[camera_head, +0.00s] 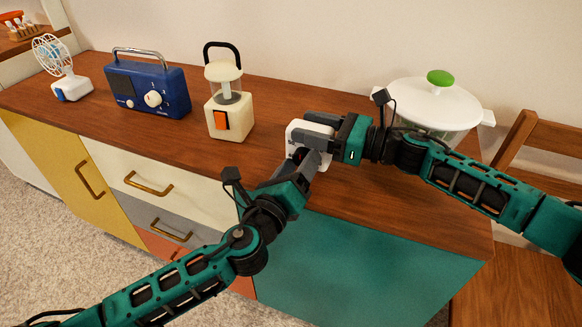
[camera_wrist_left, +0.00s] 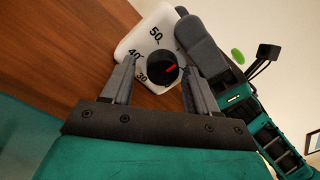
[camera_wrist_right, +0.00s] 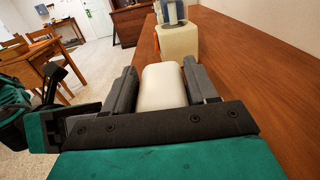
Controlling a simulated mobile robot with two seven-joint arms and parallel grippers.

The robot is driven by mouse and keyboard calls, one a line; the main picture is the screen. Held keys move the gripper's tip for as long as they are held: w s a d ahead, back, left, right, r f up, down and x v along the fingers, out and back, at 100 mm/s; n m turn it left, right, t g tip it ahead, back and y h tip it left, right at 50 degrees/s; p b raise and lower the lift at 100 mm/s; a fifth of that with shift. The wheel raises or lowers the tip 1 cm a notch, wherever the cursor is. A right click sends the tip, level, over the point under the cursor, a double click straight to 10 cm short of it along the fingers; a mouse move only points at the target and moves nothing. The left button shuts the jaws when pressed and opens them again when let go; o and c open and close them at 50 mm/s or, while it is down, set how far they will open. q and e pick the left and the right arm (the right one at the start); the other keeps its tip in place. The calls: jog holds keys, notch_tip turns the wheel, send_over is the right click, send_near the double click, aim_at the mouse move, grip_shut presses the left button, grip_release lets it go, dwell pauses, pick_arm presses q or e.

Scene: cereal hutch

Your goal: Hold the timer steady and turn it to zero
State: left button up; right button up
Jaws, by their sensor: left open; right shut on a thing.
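The timer (camera_head: 297,129) is a small white block on the wooden cabinet top, mostly hidden by my grippers in the head view. My left gripper (camera_wrist_left: 160,82) is open in front of the face, with a finger on either side of the knob. I cannot tell whether the fingers touch the knob.
A cream lantern-like appliance (camera_head: 230,117) stands left of the timer, then a blue radio (camera_head: 146,88) and a white fan (camera_head: 66,80). A white-lidded pot (camera_head: 425,100) with a green knob stands behind my right arm. The cabinet top (camera_head: 180,143) is clear along its front edge.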

pick_arm(q)
jog(key=m, duration=0.4)
jog(key=shift+r+m, duration=0.2)
jog(key=shift+m, duration=0.1)
jog(key=m, duration=0.4)
jog(key=shift+a+m+g, duration=0.1)
jog(key=shift+m+g, duration=0.2)
jog(key=shift+m, duration=0.1)
jog(key=v, duration=1.2)
jog(key=w+d+n, duration=0.1)
jog(key=w, duration=0.2)
jog(key=w+d+n, duration=0.2)
jog(key=w, duration=0.2)
jog(key=w+d+n, duration=0.1)
jog(key=w+n, duration=0.1)
jog(key=w, duration=0.2)
jog(key=shift+w+d+r, duration=0.2)
jog(key=m, duration=0.2)
jog(key=shift+s+a+m, duration=0.1)
jog(key=shift+m, duration=0.3)
jog(key=v, duration=1.1)
jog(key=shift+a+r+n+g+y, duration=0.1)
jog(key=shift+a+r+n+g, duration=0.1)
jog(key=shift+r+n+g, duration=0.5)
jog(key=shift+a+r+n+g+y, duration=0.15)
jog(key=shift+r+n+g, duration=0.3)
jog(key=shift+r+g, duration=0.45)
jog(key=shift+a+r+n+g+y, duration=0.1)
jog(key=shift+a+r+n+g, duration=0.1)
jog(key=shift+r+n+g, duration=0.5)
